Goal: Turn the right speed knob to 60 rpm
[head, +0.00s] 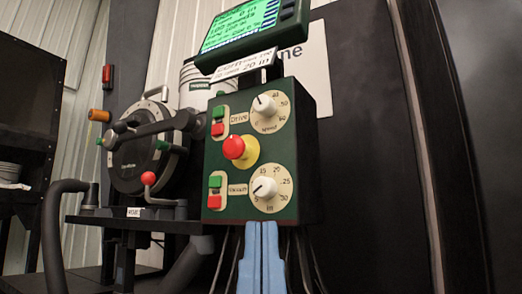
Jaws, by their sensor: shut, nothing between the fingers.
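The speed knob (264,105) is a white knob on a round cream dial (284,124) at the upper right of a dark green control box (307,150). Its dial has numbers such as 40 and 50 and the word "speed" below. The knob's dark mark seems to point to the upper left; the exact reading is too small to tell. My gripper (262,224) shows as two light blue fingers at the bottom, side by side and shut, with nothing visible between them. Its tips are at the box's lower edge in the picture, below both knobs; contact cannot be told.
A second white knob (265,188) on the vacuum dial sits below the speed dial. A red mushroom button (234,148) sticks out between them. Green and red buttons line the left side. A green display (243,27) hangs above; a black round machine (140,150) stands left.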

